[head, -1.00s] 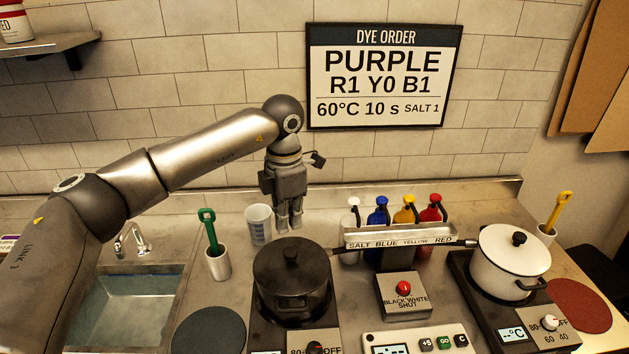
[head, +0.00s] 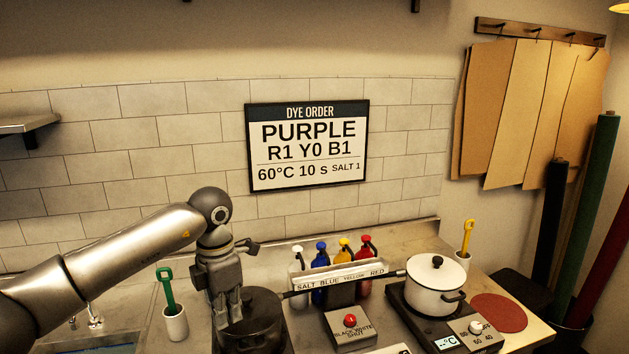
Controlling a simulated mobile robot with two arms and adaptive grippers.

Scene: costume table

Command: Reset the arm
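My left arm comes in from the left in the head view. Its gripper (head: 228,318) hangs down with the fingers pointing at the counter. In the picture it overlaps the left side of the black lidded pot (head: 263,325); I cannot tell how far it is from the pot. Nothing shows held in it, and its finger gap is not clear from this angle. My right gripper is not in view.
A white cup with a green-handled tool (head: 175,323) stands left of the gripper. The bottle rack (head: 340,279), a red-button box (head: 350,333) and a white pot (head: 435,290) are to the right. The wall sign (head: 307,147) hangs above.

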